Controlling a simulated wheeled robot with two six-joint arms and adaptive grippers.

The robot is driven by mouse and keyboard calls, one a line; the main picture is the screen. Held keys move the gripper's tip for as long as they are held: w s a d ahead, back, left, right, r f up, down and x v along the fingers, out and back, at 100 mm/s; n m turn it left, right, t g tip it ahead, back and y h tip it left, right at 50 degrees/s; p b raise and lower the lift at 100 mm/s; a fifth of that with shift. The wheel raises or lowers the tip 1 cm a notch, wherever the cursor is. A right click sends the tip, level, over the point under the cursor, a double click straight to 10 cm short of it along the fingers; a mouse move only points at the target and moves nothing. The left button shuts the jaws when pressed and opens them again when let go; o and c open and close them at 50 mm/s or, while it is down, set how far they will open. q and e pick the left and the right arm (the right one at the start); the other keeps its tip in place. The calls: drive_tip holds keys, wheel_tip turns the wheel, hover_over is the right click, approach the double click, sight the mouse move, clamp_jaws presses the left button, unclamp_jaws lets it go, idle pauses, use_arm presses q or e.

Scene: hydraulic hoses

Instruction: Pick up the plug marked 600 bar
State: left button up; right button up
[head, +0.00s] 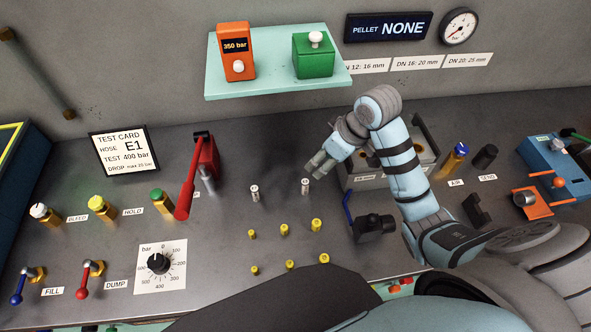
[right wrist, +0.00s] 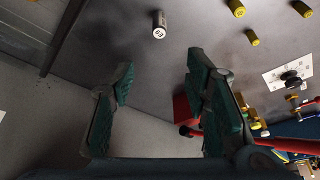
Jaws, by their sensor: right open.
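Two small silver plugs stand upright on the grey bench in the head view, a left one (head: 255,193) and a right one (head: 305,186). Their markings are too small to read. My right gripper (head: 318,164) is above the bench, just over and beyond the right plug. In the right wrist view the gripper (right wrist: 160,82) is open, with nothing between its fingers. One silver plug (right wrist: 159,25) stands beyond the fingertips, apart from them, with an unreadable mark on its end. My left gripper is not in view.
Several yellow fittings (head: 284,229) stand in front of the silver plugs. A red lever (head: 187,184) rises to their left. A grey box (head: 367,180) and a black fitting with a blue lever (head: 373,228) are to the right. A shelf (head: 275,86) hangs behind.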

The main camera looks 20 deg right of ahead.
wheel_tip(320, 180, down, 2)
drive_tip(key=w, duration=0.1)
approach(306, 182)
wheel_tip(306, 182, down, 2)
drive_tip(key=a, duration=0.1)
drive_tip(key=x, duration=0.7)
drive_tip(key=shift+w+d+f, duration=0.2)
drive_tip(key=shift+w+d, duration=0.1)
drive_tip(key=shift+w, duration=0.1)
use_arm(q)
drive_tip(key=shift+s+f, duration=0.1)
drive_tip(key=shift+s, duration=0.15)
use_arm(e)
drive_tip(key=shift+s+r, duration=0.1)
drive_tip(key=c, duration=0.3)
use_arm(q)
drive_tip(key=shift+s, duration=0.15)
use_arm(e)
clamp_jaws()
